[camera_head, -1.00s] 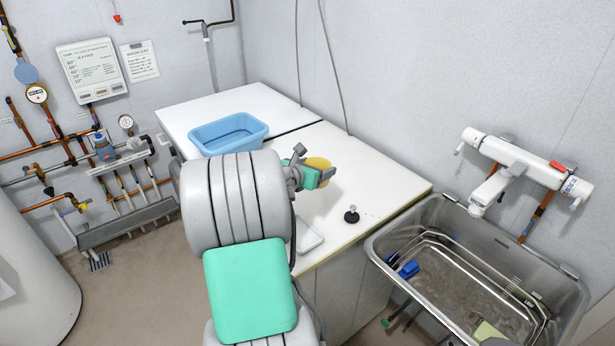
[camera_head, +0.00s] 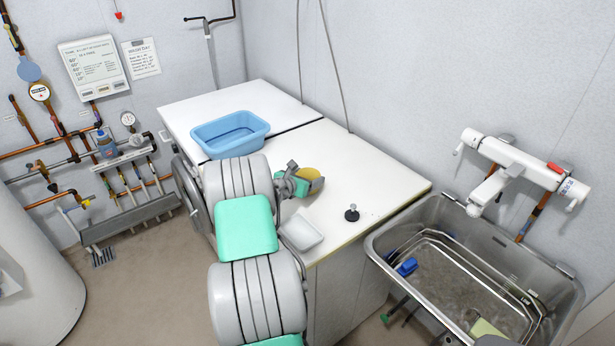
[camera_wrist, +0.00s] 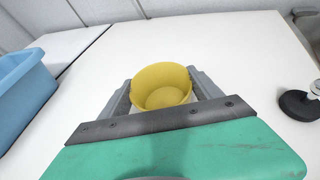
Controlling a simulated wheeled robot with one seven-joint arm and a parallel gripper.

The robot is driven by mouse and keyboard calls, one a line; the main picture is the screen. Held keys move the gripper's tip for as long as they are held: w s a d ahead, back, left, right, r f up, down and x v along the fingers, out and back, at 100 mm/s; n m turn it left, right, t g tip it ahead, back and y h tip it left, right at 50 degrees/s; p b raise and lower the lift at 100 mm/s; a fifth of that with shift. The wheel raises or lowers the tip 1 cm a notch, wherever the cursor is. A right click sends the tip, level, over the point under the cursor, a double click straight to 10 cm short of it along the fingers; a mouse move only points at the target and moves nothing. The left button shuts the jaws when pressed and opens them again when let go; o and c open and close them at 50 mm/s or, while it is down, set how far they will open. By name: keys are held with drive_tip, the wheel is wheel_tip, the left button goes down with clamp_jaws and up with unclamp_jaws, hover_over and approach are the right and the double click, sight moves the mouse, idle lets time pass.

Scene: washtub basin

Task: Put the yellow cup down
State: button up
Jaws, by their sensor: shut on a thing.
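The yellow cup (camera_wrist: 162,88) is between the two fingers of my gripper (camera_wrist: 163,95) in the wrist view, upright with its open mouth showing. In the head view the cup (camera_head: 310,173) shows at the end of my gripper (camera_head: 305,183), over the white worktop (camera_head: 350,160). My gripper is shut on the cup. The cup's base is hidden, so I cannot tell whether it touches the worktop.
A blue basin (camera_head: 230,134) stands on the worktop to the left. A black plug (camera_head: 352,213) lies to the right, and a small white tray (camera_head: 301,233) sits at the front edge. A metal sink (camera_head: 470,270) is further right. The worktop behind the cup is clear.

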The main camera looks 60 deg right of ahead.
drive_tip(key=o, duration=1.4)
drive_tip(key=shift+f, duration=0.1)
